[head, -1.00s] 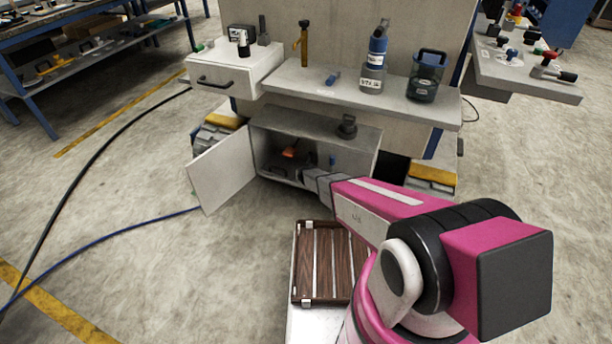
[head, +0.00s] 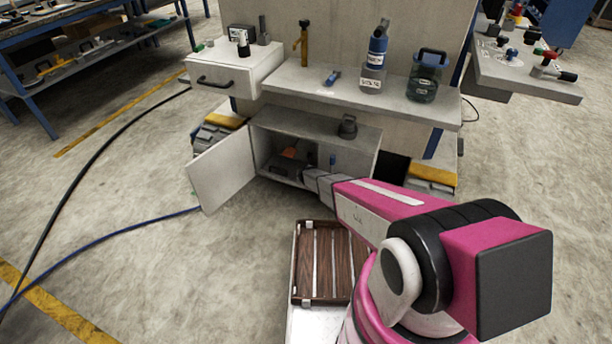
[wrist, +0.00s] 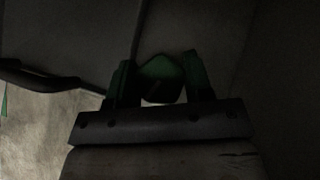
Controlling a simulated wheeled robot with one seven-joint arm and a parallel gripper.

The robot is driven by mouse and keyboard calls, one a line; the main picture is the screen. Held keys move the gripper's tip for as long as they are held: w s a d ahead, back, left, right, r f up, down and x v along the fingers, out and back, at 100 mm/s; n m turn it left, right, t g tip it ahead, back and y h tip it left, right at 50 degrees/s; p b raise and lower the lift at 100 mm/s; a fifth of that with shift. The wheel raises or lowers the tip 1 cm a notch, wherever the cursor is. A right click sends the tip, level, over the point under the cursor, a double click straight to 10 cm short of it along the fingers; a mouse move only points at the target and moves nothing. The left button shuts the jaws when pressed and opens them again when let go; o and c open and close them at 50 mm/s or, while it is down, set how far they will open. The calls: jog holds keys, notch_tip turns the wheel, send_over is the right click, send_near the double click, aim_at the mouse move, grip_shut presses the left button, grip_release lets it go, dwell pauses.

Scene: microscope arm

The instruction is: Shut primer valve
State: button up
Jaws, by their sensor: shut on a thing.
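My gripper (wrist: 158,74) shows in the dark wrist view, its two fingers on either side of a small dark green piece (wrist: 160,80). It is shut on that piece. The piece has a rounded top; whether it is the primer valve's handle I cannot tell. In the head view my forearm reaches into the low open cabinet (head: 358,165), and the gripper end is mostly lost in shadow there. An orange-red part (head: 290,153) shows inside the cabinet, just beyond the gripper end. A small blue part (head: 333,159) shows to its right.
The white cabinet door (head: 222,172) stands open at left. A dark curved bar (wrist: 40,78) is at left in the wrist view. A wooden slatted tray (head: 328,265) lies near my base.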

jog(key=shift+m+h, duration=0.3)
jog(key=shift+h, duration=0.1)
jog(key=m+h, duration=0.2)
jog(key=m+g+h, duration=0.1)
jog(key=m, duration=0.2)
jog(key=shift+w+a+h, duration=0.1)
jog(key=shift+h, duration=0.3)
jog(key=m+g+h, duration=0.2)
jog(key=m, duration=0.2)
jog(key=shift+m+g+h, duration=0.5)
jog(key=shift+m+h, duration=0.2)
jog(key=shift+m, duration=0.4)
jog(key=o, duration=0.6)
jog(key=shift+o, duration=0.2)
jog(key=shift+r, duration=0.1)
jog(key=v, duration=1)
jog(key=shift+a+r, duration=0.15)
jog(key=shift+r, duration=0.1)
